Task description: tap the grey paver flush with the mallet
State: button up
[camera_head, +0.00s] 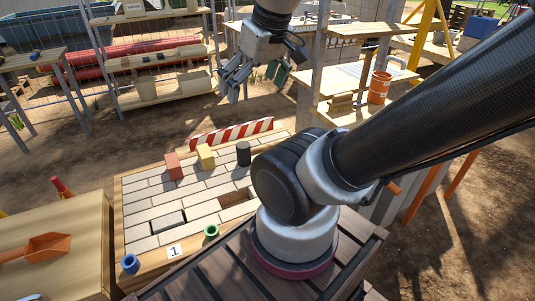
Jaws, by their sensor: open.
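I cannot clearly make out the mallet. A short dark cylinder (243,153) stands at the back of the bed, and I cannot tell if it is a mallet head. A wooden handle-like end (388,187) shows beside my arm, its other part hidden. My gripper (255,80) is open and empty, high up beyond the bed and far from the grey paver.
A red block (173,166) and a yellow block (205,156) stand on the bed before a red-and-white striped board (231,132). A blue cup (130,263) and a green cup (211,231) stand near its front edge. A table with an orange scoop (48,246) is at left. My arm hides the bed's right side.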

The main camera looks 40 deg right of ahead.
aim_at(244, 152)
jog(key=z, duration=0.95)
